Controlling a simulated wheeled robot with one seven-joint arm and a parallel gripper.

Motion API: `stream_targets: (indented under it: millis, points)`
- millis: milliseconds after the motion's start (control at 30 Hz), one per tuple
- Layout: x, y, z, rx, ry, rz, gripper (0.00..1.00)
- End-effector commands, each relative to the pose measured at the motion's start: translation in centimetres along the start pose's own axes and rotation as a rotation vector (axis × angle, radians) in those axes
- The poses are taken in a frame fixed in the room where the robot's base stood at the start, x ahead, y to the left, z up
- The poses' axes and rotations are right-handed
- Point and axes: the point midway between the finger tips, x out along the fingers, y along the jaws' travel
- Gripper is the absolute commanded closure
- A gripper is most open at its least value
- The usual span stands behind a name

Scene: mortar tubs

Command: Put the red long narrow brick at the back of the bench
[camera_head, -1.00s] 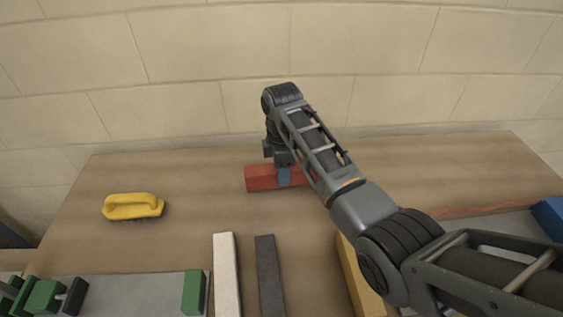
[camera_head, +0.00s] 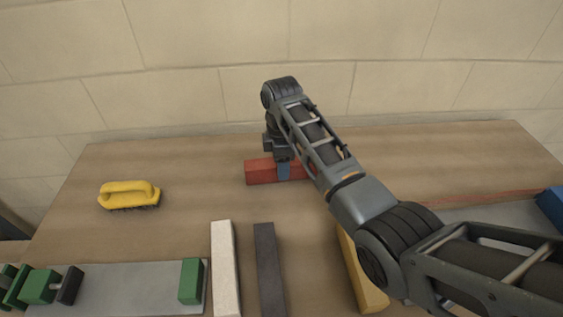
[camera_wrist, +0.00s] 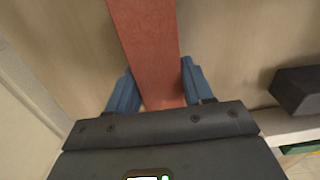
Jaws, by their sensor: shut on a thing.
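The red long narrow brick (camera_head: 260,172) is over the back part of the wooden bench (camera_head: 190,225), lying roughly parallel to its back edge. My gripper (camera_head: 284,172) reaches down from above and is shut on the red brick. In the wrist view the red brick (camera_wrist: 148,45) runs between the two blue fingers of my gripper (camera_wrist: 158,85). The arm hides the right end of the brick in the head view. I cannot tell whether its underside touches the bench.
A yellow brush-like tool (camera_head: 129,195) lies at the left. White (camera_head: 224,268), dark grey (camera_head: 268,268) and yellow (camera_head: 362,275) bars lie at the front. A green block (camera_head: 191,281) stands on a grey plate (camera_head: 130,287). A stone wall (camera_head: 300,55) rises behind.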

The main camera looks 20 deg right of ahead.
Motion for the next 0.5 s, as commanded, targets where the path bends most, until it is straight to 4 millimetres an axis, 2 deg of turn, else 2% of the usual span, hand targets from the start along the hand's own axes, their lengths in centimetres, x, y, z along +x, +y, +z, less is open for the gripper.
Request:
stream_targets:
  millis: [300,333,500]
  points:
    - [0.40,0.09,-0.01,0.000,0.001,0.002,1.00]
    - [0.35,0.10,-0.01,0.000,0.001,0.003,0.47]
    - [0.40,0.06,-0.01,0.000,0.000,0.002,0.31]
